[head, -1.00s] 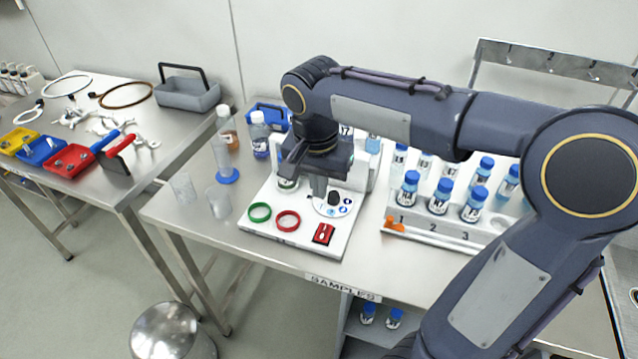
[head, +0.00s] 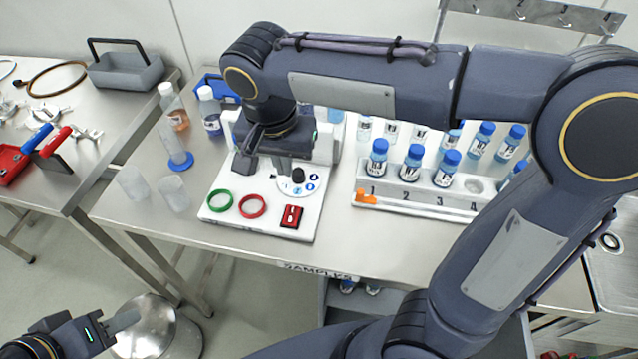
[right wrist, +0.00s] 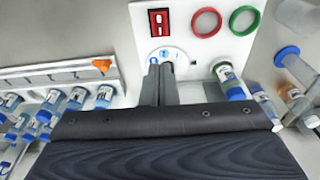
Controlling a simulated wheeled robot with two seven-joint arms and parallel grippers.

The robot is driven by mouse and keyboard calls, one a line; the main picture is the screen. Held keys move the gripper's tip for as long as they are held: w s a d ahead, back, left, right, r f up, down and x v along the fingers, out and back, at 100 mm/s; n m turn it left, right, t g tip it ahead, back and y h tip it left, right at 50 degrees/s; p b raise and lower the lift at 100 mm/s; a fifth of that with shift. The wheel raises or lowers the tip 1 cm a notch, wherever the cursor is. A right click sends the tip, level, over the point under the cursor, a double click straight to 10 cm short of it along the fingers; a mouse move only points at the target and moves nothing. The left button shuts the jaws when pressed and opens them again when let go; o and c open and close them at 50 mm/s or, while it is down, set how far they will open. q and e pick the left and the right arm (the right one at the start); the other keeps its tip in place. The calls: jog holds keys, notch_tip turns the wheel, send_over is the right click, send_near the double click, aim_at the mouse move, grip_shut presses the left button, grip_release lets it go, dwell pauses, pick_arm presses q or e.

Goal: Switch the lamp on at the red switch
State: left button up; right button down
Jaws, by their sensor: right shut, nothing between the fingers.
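The red switch (head: 291,216) sits at the front right corner of a white panel (head: 222,206) on the table. It also shows in the right wrist view (right wrist: 159,22) at the top, beyond my fingertips. I cannot make out a lamp.
A green ring (head: 218,199) and a red ring (head: 253,207) are left of the switch. A rack (head: 400,195) of blue-capped vials stands to the right. Clear beakers (head: 173,195) and a blue-based cylinder (head: 181,162) stand left. The table in front of the panel is bare.

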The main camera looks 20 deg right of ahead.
jog(key=shift+s+a+r, duration=0.1)
jog(key=shift+s, duration=0.1)
send_near(294, 208)
jog(key=f, duration=0.6)
jog(key=shift+w+d+f+p, duration=0.3)
jog(key=shift+w+f+p, duration=0.05)
jog(key=shift+w+f, duration=0.05)
